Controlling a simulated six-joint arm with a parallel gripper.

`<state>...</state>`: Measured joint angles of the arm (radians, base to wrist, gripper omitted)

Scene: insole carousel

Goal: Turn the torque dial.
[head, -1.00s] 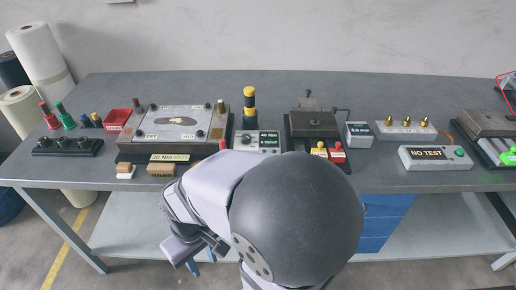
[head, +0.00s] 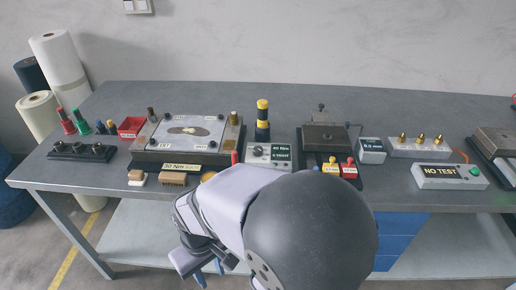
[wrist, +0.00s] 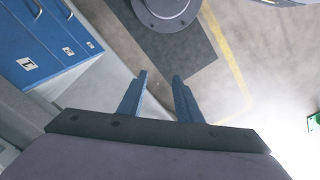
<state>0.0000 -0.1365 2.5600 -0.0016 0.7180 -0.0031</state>
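A grey control box (head: 269,156) stands near the front edge of the table, left of centre. A dark round dial (head: 258,152) is on its left side, beside a dark display with light text that seems to read 40 Nm. My arm hides the area just in front of the box. My gripper (head: 210,272) hangs in front of the table, below the level of its top and well away from the dial. In the wrist view my gripper (wrist: 160,76) has its two blue fingers apart, with nothing between them. The dial is not in the wrist view.
A plate fixture (head: 185,135) stands left of the box, with wooden blocks (head: 173,179) before it. A yellow-black column (head: 262,118) stands behind it. Right are a press-like fixture (head: 325,138) and a NO TEST box (head: 450,176). Blue drawers (head: 400,240) are below.

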